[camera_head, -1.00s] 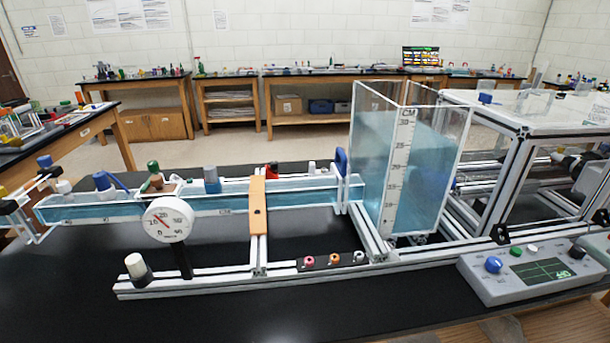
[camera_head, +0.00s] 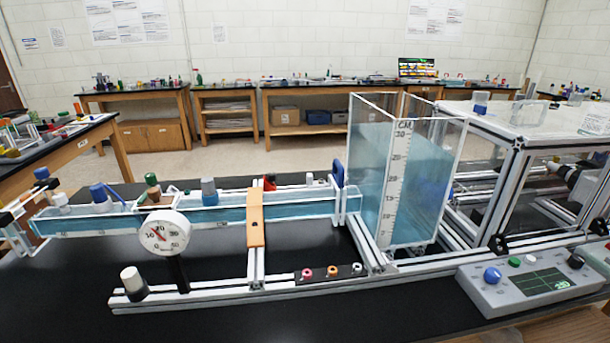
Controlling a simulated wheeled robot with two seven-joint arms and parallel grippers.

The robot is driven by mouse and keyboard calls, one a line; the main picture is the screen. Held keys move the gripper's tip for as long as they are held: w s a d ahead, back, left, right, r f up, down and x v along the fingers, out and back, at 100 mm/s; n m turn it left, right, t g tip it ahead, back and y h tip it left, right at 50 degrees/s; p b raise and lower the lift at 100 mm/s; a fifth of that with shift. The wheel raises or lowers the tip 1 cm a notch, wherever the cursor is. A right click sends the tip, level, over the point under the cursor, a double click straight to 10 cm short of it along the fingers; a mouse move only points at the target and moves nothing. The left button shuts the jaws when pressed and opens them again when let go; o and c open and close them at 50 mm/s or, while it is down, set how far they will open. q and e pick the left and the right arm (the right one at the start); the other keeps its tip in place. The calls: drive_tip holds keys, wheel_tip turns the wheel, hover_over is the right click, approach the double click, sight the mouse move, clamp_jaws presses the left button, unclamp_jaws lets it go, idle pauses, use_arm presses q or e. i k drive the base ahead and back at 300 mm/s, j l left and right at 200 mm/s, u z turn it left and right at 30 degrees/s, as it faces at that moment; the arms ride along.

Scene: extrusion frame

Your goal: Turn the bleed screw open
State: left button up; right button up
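A long clear water-filled channel (camera_head: 110,224) runs across the bench into a tall clear tank (camera_head: 362,190) with a centimetre scale. Several fittings stand along the channel: a green-topped brown one (camera_head: 152,186), a blue-grey cylinder (camera_head: 209,191), a blue lever-like part (camera_head: 98,192) and a white cap (camera_head: 60,199). I cannot tell which of these, if any, is the bleed screw. A round white dial gauge (camera_head: 164,233) stands in front of the channel on a black post. Neither of my grippers is in view.
An orange bar (camera_head: 255,220) crosses the channel. A white-topped knob (camera_head: 131,280) and small coloured rings (camera_head: 332,271) sit on the front rail. A grey control box (camera_head: 500,292) with a green screen is at the right. The black bench top is clear at front left.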

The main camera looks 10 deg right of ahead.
sight(60, 200)
drive_tip(key=u, duration=1.25)
drive_tip(key=i+j+z, duration=0.2)
drive_tip(key=j+z, duration=0.15)
drive_tip(key=i+j+z, duration=0.1)
drive_tip(key=j+z, duration=0.25)
drive_tip(key=i+j+z, duration=0.1)
drive_tip(key=j+z, duration=0.25)
drive_tip(key=j, duration=0.2)
